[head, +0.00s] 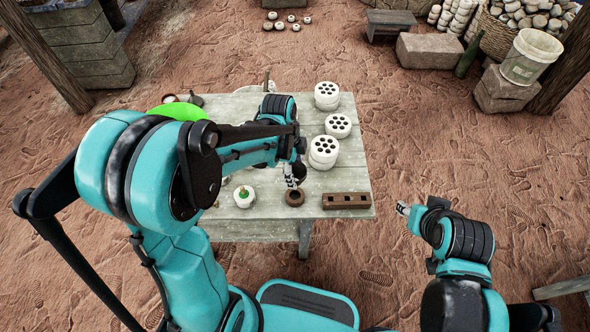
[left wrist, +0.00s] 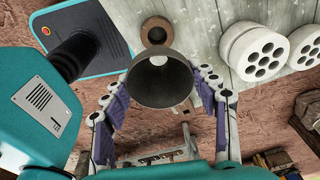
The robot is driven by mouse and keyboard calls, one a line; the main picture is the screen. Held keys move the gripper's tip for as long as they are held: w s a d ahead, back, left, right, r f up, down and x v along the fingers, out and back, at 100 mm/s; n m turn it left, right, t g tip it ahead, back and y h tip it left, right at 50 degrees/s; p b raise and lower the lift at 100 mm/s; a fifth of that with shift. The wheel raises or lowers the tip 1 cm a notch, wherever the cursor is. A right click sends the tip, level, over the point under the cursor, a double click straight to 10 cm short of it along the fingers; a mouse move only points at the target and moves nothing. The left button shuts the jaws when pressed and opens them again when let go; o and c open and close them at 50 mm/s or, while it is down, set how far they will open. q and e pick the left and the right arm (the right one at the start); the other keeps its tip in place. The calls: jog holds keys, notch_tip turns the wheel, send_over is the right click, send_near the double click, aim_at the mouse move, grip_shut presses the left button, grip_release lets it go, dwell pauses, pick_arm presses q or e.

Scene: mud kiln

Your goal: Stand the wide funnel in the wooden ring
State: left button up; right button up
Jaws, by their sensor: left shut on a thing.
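The wide funnel (left wrist: 160,85) is a dark grey cone in the left wrist view, its wide mouth towards the camera. My left gripper (head: 294,178) is shut on it, one finger on each side. In the head view my left arm and gripper hide most or all of the funnel. The wooden ring (head: 294,201) lies on the table just below the left gripper. It also shows in the left wrist view (left wrist: 146,27), just beyond the funnel's rim; whether they touch I cannot tell. My right gripper (head: 403,209) is off the table's right side, away from both; its jaws are too small to read.
On the table (head: 353,165) stand white cylinders with holes (head: 324,151), a brown block with square holes (head: 346,202) and a white pot with a green top (head: 244,195). A green round thing (head: 178,111) is partly behind my left arm.

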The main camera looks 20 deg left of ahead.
pick_arm(q)
jog(key=shift+f, duration=0.4)
jog(key=shift+f+b, duration=3.15)
jog(key=shift+f, duration=0.5)
jog(key=shift+f+b, duration=0.6)
jog(key=o, duration=1.3)
jog(key=shift+r, duration=0.15)
jog(key=shift+r+p, duration=2.8)
jog(key=shift+r, duration=0.6)
